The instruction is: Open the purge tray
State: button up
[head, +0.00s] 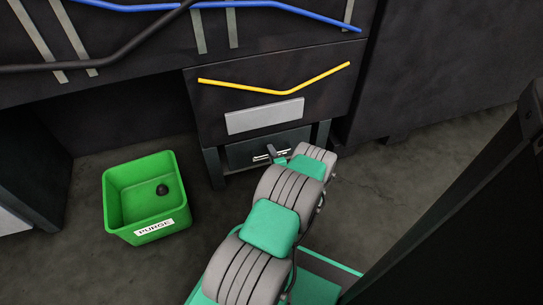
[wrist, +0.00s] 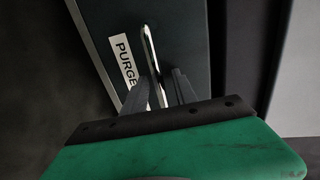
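The purge tray (head: 240,154) is a dark drawer front low in the cabinet, between two legs, and looks shut. It carries a silver bar handle (head: 262,156) and, in the wrist view, a white PURGE label (wrist: 123,62). The handle (wrist: 151,48) runs down between my two dark fingers in the wrist view. My gripper (wrist: 162,78) is open around the handle's near end, with a gap to the right finger; the left finger is close to the bar, and contact cannot be told. In the head view my arm partly hides the tray's right side.
A green bin (head: 118,200) marked PURGE stands on the floor at left with a small dark ball (head: 162,189) inside. A dark panel with a yellow strip (head: 285,92) and a grey plate (head: 264,116) is above the tray. Floor in front of the tray is clear except for my arm.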

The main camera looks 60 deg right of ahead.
jog(key=shift+c, duration=0.3)
grip_shut()
dwell(1.1)
